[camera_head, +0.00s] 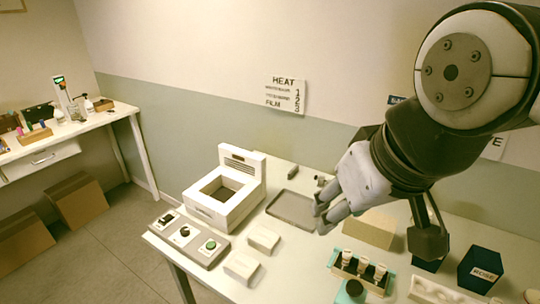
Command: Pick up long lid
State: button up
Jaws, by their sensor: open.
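My gripper (325,221) hangs over the right part of the white table, its fingers pointing down and left. It is open, and I see nothing held in it. No piece is clearly recognisable as the long lid. A plain tan block (369,228) lies just right of the fingers, partly hidden by my gripper and arm. A pale holder with round hollows (432,291) lies at the lower right, cut by the frame edge.
A white heater box (216,208) stands at the table's left, behind a button panel (188,240). Two pale blocks (263,239) and a flat grey tray (291,208) lie mid-table. A dark ROSE box (480,270) stands right. A green piece (350,293) is at the front.

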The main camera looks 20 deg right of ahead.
aim_at(376, 228)
jog(key=z, duration=0.85)
